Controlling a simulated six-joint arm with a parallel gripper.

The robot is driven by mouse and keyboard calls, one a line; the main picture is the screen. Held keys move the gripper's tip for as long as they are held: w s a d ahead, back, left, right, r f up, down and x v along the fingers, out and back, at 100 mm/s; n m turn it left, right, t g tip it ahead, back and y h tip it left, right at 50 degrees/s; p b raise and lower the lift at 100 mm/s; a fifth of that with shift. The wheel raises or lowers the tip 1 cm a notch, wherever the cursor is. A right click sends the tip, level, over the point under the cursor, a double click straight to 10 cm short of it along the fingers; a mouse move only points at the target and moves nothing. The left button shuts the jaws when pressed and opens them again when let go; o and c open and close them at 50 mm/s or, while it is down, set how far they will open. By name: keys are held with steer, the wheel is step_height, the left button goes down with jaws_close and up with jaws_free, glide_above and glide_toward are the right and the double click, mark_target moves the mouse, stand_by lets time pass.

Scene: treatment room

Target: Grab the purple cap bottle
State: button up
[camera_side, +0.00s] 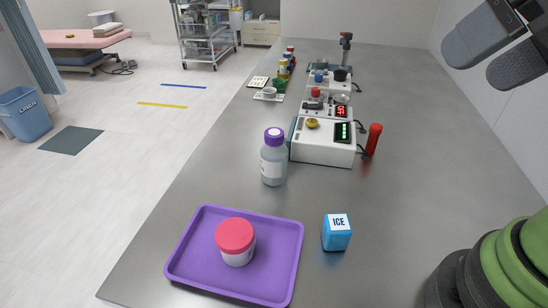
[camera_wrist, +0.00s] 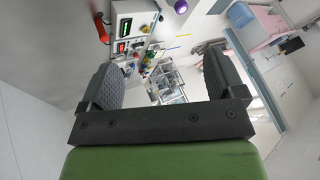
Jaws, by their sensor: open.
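The purple cap bottle (camera_side: 273,163) stands upright on the grey table, left of the white control box, in the side view. It is translucent grey with a pale label and a purple cap. In the wrist view only its purple cap (camera_wrist: 181,7) shows, at the top edge. My gripper (camera_side: 505,52) is at the upper right of the side view, high above the table and well apart from the bottle. Its two dark ridged fingers are spread with nothing between them, as the wrist view also shows (camera_wrist: 165,85).
A purple tray (camera_side: 188,268) holding a red-lidded jar (camera_side: 236,243) lies in front of the bottle. A blue ICE block (camera_side: 337,233) is right of the tray. The white control box (camera_side: 323,148) and a red handle (camera_side: 373,139) stand behind. The table's right side is clear.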

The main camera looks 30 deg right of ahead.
steer(key=w+a+r+n+g, duration=0.1)
steer(key=w+n+g, duration=0.1)
steer(key=w, duration=0.6)
steer(key=n+g+h, duration=0.1)
steer(key=n+g, duration=0.2)
glide_above(274, 132)
steer(key=s+d, duration=0.1)
steer(key=s, duration=0.3)
step_height(274, 132, down, 10)
steer(key=shift+n+h, duration=0.4)
steer(key=w+f, duration=0.1)
steer(key=f, duration=0.2)
steer(key=w+a+f, duration=0.1)
steer(key=f, duration=0.2)
steer(key=w+f, duration=0.1)
steer(key=f, duration=0.2)
steer(key=shift+a+f, duration=0.25)
steer(key=f, duration=0.2)
steer(key=w+f, duration=0.1)
steer(key=f, duration=0.2)
steer(key=shift+w+d+f, duration=0.1)
steer(key=shift+d+f, duration=0.1)
steer(key=shift+f, duration=0.15)
steer(key=c, duration=1.1)
